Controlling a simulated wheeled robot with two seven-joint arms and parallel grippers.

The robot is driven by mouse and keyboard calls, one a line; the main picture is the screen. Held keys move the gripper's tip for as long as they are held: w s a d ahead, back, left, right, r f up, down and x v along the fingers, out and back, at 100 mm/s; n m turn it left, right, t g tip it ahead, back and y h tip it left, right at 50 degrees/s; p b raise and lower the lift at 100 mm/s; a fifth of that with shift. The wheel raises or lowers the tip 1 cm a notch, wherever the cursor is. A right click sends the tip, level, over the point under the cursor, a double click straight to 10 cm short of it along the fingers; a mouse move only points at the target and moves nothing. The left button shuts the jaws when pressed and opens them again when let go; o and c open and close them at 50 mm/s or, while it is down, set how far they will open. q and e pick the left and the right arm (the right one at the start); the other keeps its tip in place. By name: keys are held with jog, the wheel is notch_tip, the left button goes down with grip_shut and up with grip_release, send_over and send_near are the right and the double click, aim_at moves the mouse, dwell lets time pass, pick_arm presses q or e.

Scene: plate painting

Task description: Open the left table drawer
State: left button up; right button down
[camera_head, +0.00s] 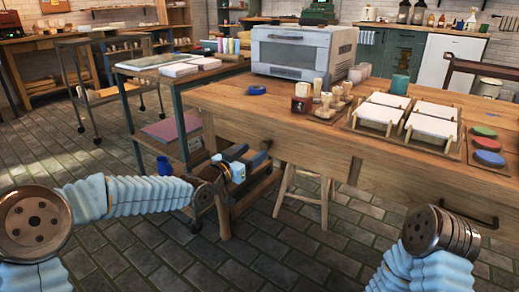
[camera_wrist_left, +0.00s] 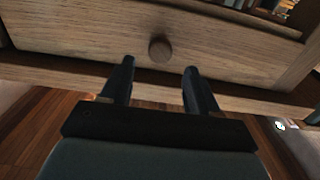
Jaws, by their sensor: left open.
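The wooden table (camera_head: 300,135) stands ahead, its front facing me. The left drawer's wooden front (camera_wrist_left: 225,52) fills the upper part of the left wrist view, with a round wooden knob (camera_wrist_left: 160,49) at its middle. The drawer looks flush with the table front. My left gripper (camera_wrist_left: 158,70) is open, its two dark fingers apart and pointing at the knob, which shows between and just beyond the tips. Nothing is held. In the head view my left gripper (camera_head: 246,156) is before the table's left end and hides part of it. My right gripper is out of view.
On the table are a white oven (camera_head: 292,50), white slabs on wooden boards (camera_head: 432,132), colored discs (camera_head: 487,143), a teal cup (camera_head: 400,84) and small brush holders. A stool (camera_head: 305,195) stands under the table. A shelf cart (camera_head: 180,130) is at left. The floor in front is clear.

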aim_at(263, 146)
pick_arm(q)
jog(key=shift+x, duration=2.2)
grip_shut()
